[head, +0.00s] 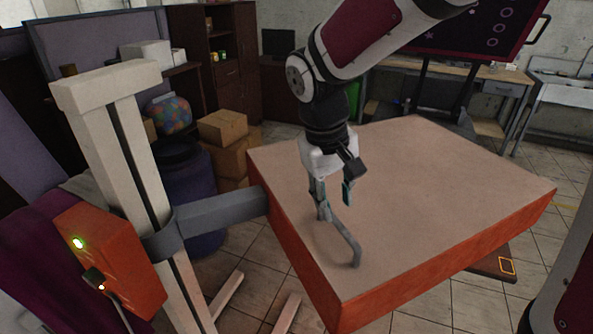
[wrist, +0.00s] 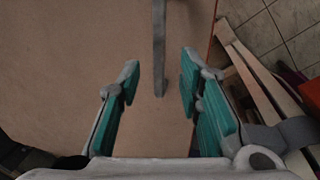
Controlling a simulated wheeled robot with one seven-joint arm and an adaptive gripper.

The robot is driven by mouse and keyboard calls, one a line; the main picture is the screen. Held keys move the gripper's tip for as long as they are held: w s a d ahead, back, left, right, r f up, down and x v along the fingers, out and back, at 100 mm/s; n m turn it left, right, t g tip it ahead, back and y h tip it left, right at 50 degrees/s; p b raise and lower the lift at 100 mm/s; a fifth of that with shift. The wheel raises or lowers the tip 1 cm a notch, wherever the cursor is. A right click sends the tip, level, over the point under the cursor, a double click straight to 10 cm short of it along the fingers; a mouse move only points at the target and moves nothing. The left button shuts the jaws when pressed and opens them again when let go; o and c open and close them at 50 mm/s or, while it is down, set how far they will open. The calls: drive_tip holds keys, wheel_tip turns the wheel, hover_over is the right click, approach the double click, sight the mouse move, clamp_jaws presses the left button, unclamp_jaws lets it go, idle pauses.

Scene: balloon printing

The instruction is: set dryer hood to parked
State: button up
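The dryer hood is a wide box with a beige top (head: 430,180) and orange sides (head: 400,298), held level by a grey bracket arm (head: 222,208) from a pale upright column (head: 130,165). A grey bar handle (head: 348,246) is on the hood's top near its front-left edge. My gripper (head: 335,204) is open over the handle's far end, with its fingers pointing down. In the wrist view the handle (wrist: 158,45) runs between the two teal-padded fingers (wrist: 159,80), with gaps visible on both sides. I cannot tell whether a finger touches it.
An orange control box (head: 112,262) with a green light is on the column at left. Cardboard boxes (head: 222,128) and a dark blue barrel (head: 185,195) stand behind the column. A workbench (head: 480,72) and dark screen are behind the hood. Tiled floor shows in front.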

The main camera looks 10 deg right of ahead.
sight(338, 222)
drive_tip(key=shift+w+d+f, duration=0.1)
drive_tip(key=shift+d+f, duration=0.1)
drive_tip(key=shift+f, duration=0.65)
drive_tip(key=shift+d+f, duration=0.15)
drive_tip(key=shift+f, duration=0.75)
drive_tip(key=shift+w+d+f, duration=0.1)
drive_tip(key=shift+d+f, duration=0.1)
drive_tip(key=shift+f, duration=0.65)
clamp_jaws()
